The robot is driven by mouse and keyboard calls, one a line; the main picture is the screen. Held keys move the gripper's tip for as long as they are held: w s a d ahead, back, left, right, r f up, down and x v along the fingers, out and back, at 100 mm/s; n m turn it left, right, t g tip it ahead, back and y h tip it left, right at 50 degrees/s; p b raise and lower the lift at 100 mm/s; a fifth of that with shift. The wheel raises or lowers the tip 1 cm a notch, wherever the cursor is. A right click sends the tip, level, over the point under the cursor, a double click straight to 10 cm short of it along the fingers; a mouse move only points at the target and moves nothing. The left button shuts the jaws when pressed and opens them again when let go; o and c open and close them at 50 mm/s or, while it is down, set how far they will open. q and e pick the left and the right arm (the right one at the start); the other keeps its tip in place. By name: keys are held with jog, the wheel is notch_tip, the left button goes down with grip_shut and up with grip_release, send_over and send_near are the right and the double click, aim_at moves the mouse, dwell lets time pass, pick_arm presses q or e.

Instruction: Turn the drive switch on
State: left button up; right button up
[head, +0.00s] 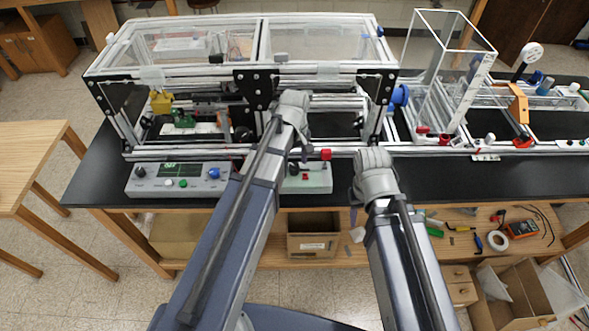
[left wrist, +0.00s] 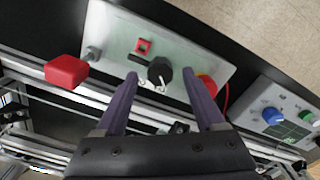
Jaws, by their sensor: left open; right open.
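A pale drive panel (left wrist: 190,40) lies under my left gripper in the left wrist view. It carries a black rotary knob (left wrist: 158,76) with pale marks beside it, a small red switch (left wrist: 144,46) and a red round button (left wrist: 207,85), partly covered by a finger. I cannot tell which control is the drive switch. My left gripper (left wrist: 160,74) is open, its fingertips on either side of the black knob; contact cannot be told. In the head view the panel (head: 318,180) is partly hidden by my left arm. My right gripper (head: 353,214) is open and mostly hidden, right of the panel.
A grey control box (head: 150,184) with a screen and knobs sits to the left. The clear-walled extrusion frame (head: 200,66) is behind. Black tabletop is free to the right.

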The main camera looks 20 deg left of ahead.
pick_arm(q)
jog(key=shift+f, duration=0.55)
jog(key=shift+r, duration=0.1)
jog(key=shift+c, duration=0.2)
grip_shut()
